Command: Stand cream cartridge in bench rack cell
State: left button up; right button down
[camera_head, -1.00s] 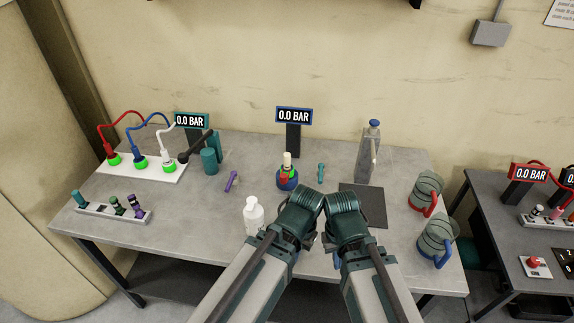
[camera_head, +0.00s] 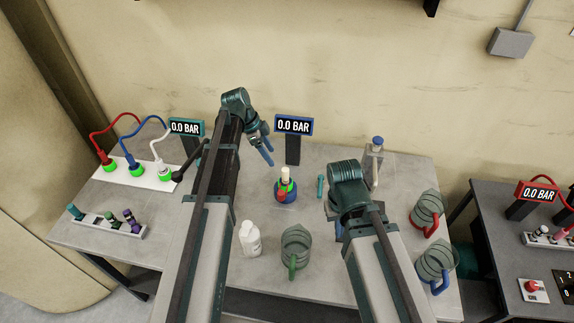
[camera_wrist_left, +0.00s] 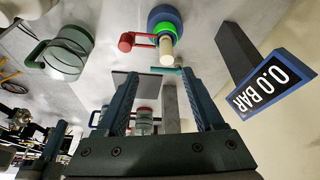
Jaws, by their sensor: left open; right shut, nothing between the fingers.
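The cream cartridge (camera_head: 285,174) stands upright in a round blue base (camera_head: 286,192) with a green ring and a red lever. It shows in the left wrist view (camera_wrist_left: 167,54) just beyond my fingers. The grey bench rack (camera_head: 100,226) at the left front holds several teal, dark and purple cartridges. My left gripper (camera_head: 266,150) is open and empty, above the bench behind and left of the cream cartridge; its fingers also show in the left wrist view (camera_wrist_left: 160,88). My right gripper (camera_head: 342,215) is low over the bench to the right; my arm mostly hides its fingers.
A teal cartridge (camera_head: 321,187) stands right of the blue base. A white bottle (camera_head: 250,240) and a green-handled mug (camera_head: 295,243) are in front. Red-handled (camera_head: 427,210) and blue-handled (camera_head: 436,263) mugs stand right. A gauge display (camera_head: 293,126) rises behind. A tall bottle (camera_head: 374,165) stands behind my right arm.

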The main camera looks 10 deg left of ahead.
aim_at(283, 169)
pick_arm(q)
jog(key=b+x, duration=0.5)
jog(key=w+b+x, duration=0.1)
jog(key=b+x, duration=0.2)
jog(key=shift+a+f, duration=0.2)
jog(key=shift+r, duration=0.1)
jog(key=b+x, duration=0.4)
jog(key=x, duration=0.1)
jog(key=shift+w+d+b, duration=0.2)
jog(key=shift+d+b, duration=0.1)
jog(key=shift+b, duration=0.1)
grip_shut()
